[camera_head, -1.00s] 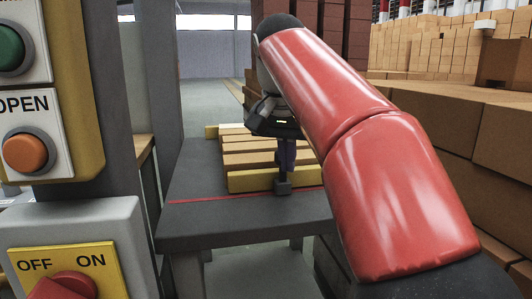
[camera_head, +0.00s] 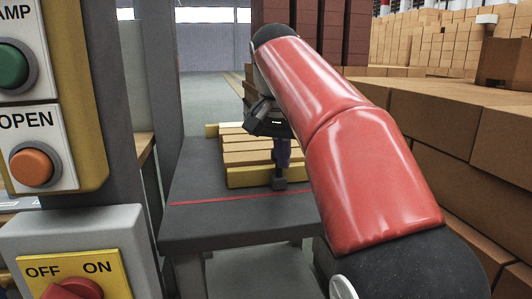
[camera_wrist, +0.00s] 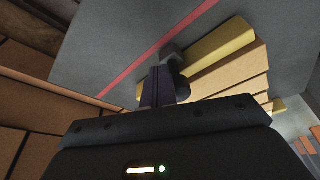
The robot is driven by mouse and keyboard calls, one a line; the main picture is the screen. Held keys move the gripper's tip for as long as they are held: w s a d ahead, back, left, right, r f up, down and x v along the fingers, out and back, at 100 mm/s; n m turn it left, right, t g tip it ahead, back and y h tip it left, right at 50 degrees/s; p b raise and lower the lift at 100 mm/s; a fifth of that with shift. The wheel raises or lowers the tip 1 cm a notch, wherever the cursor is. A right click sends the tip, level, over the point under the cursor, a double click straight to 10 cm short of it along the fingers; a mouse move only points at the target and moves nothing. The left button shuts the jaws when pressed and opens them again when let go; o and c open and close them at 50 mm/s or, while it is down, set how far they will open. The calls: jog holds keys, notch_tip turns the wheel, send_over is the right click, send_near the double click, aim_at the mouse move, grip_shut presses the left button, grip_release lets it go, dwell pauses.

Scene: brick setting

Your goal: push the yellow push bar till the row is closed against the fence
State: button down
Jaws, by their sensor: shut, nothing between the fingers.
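The yellow push bar (camera_head: 250,178) lies across the dark table, on the far side of a red line. It also shows in the wrist view (camera_wrist: 222,43). Behind it lies a row of several tan bricks (camera_head: 247,145), side by side with thin dark seams. A yellow strip (camera_head: 211,130), apparently the fence, shows at the far end, mostly hidden by the bricks. My gripper (camera_head: 279,184) is shut and empty, pointing down at the near face of the bar, right of its middle. It looks to be touching the bar. My arm hides part of the right end.
The dark table (camera_head: 215,218) is bare in front of the bar, with the red line (camera_head: 225,199) across it. A control panel (camera_head: 85,245) and a post stand close on the left. Stacked brown blocks (camera_head: 440,120) rise on the right.

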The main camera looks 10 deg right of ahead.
jog(key=shift+w+p, duration=0.5)
jog(key=shift+w, duration=0.4)
jog(key=shift+w+p, duration=0.6)
jog(key=shift+w, duration=1.8)
jog(key=shift+r, duration=0.1)
jog(key=shift+s, duration=0.15)
